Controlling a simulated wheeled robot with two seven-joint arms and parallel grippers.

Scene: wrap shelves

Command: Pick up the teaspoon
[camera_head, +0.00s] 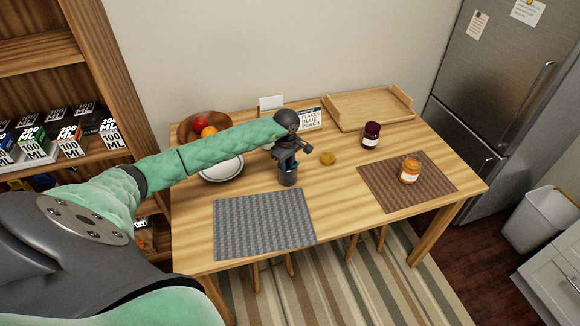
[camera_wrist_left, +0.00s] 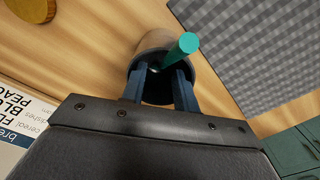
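A dark cup (camera_head: 288,178) stands on the wooden table behind the grey woven mat. In the left wrist view the cup (camera_wrist_left: 147,62) holds a utensil with a teal handle (camera_wrist_left: 186,44), which leans out over the rim; it looks like the teaspoon, but its lower end is hidden. My left gripper (camera_head: 289,160) points down right over the cup. In the left wrist view its two fingers (camera_wrist_left: 159,78) are apart at the cup's mouth, with the handle's lower part near the gap. I cannot tell whether they touch it. My right gripper is out of view.
A grey mat (camera_head: 262,222) lies in front of the cup.

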